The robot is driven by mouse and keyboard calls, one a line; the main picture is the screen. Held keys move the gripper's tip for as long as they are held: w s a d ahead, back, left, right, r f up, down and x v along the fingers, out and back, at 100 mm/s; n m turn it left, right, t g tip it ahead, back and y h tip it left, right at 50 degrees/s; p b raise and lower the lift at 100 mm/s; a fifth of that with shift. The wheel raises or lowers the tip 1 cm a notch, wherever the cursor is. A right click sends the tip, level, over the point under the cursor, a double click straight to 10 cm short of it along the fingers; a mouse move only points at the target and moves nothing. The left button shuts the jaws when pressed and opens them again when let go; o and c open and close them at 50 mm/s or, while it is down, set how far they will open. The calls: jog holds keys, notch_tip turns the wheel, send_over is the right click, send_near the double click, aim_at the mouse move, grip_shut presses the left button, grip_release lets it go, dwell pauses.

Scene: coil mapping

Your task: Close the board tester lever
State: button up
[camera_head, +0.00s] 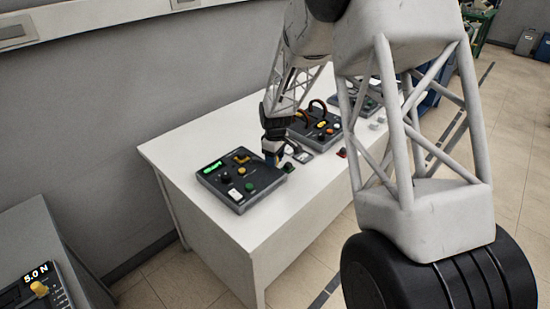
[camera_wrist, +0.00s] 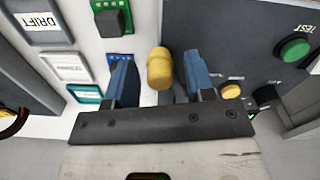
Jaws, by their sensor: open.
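The board tester, a dark box (camera_head: 236,193) with a lit green display, sits on the near left of the white table. In the wrist view, its dark panel (camera_wrist: 240,30) carries a green button marked TEST (camera_wrist: 294,48). A yellow-capped lever (camera_wrist: 159,68) stands out between the blue fingers of my gripper (camera_wrist: 160,82). The fingers are open, with a gap visible on both sides of the yellow cap. In the head view, my gripper (camera_head: 272,158) is low at the tester's right edge and hides what lies directly behind it.
A second dark box (camera_head: 314,130) with red cables stands farther back on the white table (camera_head: 185,142). Small boards, one green with a black block (camera_wrist: 112,20), and labelled tiles, one reading DRIFT (camera_wrist: 42,28), lie beside the tester.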

grip_shut()
jog(key=shift+s, duration=0.15)
dwell(0.4)
jog(key=shift+s+a+m, duration=0.25)
jog(key=shift+s+m, duration=0.2)
jog(key=shift+m, duration=0.3)
jog(key=shift+s+a+m, duration=0.2)
jog(key=shift+s+m, duration=0.2)
jog(key=shift+m, duration=0.35)
jog(key=s+m, duration=0.1)
jog(key=s+a+m, duration=0.1)
jog(key=m, duration=0.1)
jog(key=shift+a+m, duration=0.3)
jog(key=m, duration=0.1)
jog(key=s+a+m, duration=0.1)
jog(key=shift+a+m, duration=0.25)
jog(key=shift+m, duration=0.05)
jog(key=shift+s+a+m, duration=0.25)
jog(key=shift+a+m, duration=0.55)
jog(key=shift+m, duration=0.4)
